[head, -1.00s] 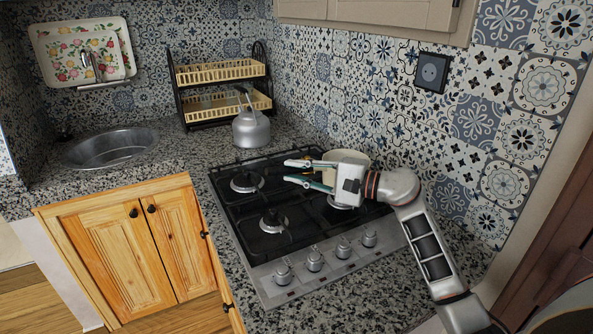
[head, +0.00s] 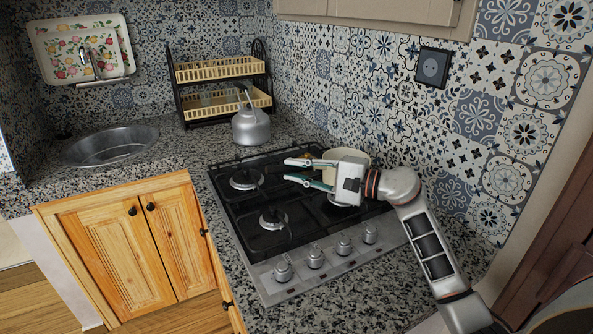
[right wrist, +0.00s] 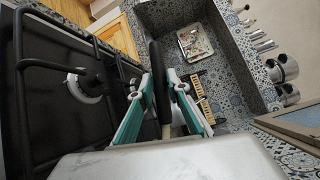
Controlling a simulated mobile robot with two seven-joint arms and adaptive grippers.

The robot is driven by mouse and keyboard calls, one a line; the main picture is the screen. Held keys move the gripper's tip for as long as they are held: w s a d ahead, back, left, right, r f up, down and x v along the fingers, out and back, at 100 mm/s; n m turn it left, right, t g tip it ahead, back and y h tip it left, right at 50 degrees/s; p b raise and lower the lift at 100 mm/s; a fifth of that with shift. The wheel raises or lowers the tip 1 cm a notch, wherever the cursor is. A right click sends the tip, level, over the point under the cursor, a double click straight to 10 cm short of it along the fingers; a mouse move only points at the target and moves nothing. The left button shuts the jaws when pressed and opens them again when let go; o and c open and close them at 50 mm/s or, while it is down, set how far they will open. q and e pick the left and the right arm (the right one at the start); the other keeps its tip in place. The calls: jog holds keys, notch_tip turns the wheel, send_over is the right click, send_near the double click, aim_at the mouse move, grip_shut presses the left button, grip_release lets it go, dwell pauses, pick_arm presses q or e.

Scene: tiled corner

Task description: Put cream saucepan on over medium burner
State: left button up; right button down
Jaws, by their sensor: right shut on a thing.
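The cream saucepan (head: 352,154) is at the right rear of the stove, mostly hidden behind my right gripper (head: 292,171) in the head view. Its dark handle (right wrist: 158,85) runs between the fingers of my right gripper (right wrist: 163,78) in the right wrist view, and the gripper is shut on it. I cannot tell whether the pan touches the stove. The black stove (head: 235,208) shows a rear left burner (head: 246,180), a front left burner (head: 273,219) and a partly covered right burner (head: 340,201). Which one is medium is unclear. My left gripper is out of view.
A grey kettle (head: 251,128) stands behind the stove. A two-tier dish rack (head: 222,72) is in the corner, and a round sink (head: 110,146) is at the left. The tiled wall (head: 400,110) is close on the right. Several knobs (head: 314,257) line the stove's front.

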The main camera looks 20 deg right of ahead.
jog(key=c, duration=1.8)
grip_release()
jog(key=shift+c, duration=0.2)
jog(key=shift+f, duration=0.25)
jog(key=v, duration=1.2)
jog(key=shift+r, duration=0.2)
